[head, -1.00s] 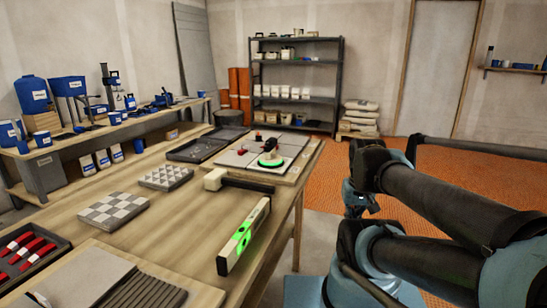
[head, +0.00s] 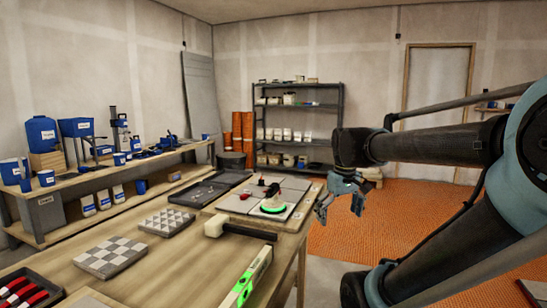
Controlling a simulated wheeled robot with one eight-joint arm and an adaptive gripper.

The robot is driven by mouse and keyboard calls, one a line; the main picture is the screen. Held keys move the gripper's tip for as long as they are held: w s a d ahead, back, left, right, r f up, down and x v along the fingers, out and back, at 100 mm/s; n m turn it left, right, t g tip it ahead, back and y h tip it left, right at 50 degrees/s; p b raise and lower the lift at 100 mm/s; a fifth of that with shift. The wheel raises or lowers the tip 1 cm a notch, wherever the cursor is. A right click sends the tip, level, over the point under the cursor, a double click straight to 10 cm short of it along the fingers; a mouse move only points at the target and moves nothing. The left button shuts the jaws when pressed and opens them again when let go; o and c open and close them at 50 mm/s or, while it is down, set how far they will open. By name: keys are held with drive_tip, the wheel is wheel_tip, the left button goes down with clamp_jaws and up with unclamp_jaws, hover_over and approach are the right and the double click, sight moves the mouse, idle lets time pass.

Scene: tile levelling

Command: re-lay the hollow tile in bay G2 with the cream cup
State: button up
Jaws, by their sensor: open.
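I cannot read any bay marking, so I cannot tell which bay is G2 or which tile is hollow. My gripper (head: 340,209) is open and empty, fingers pointing down. In the picture it is just right of the board, apart from the cup.
A pale-headed mallet (head: 214,226) and a level with green vials (head: 245,281) lie in front of the board. Checkered tile samples (head: 110,257) and dark trays (head: 208,188) are to the left. Orange floor (head: 385,225) is clear to the right.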

drive_tip(key=w+a+r+n, duration=0.5)
drive_tip(key=w+a+r, duration=0.5)
drive_tip(key=w+r, duration=0.15)
wheel_tip(320, 180, up, 4)
drive_tip(key=n+g, duration=0.2)
drive_tip(key=n, duration=0.3)
hover_over(273, 195)
drive_tip(key=w, duration=0.4)
drive_tip(key=f, duration=1.7)
drive_tip(key=shift+s+f, duration=0.2)
drive_tip(key=shift+s, duration=0.1)
drive_tip(key=shift+c, duration=0.2)
drive_tip(key=c, duration=1.3)
drive_tip(key=shift+o, duration=0.9)
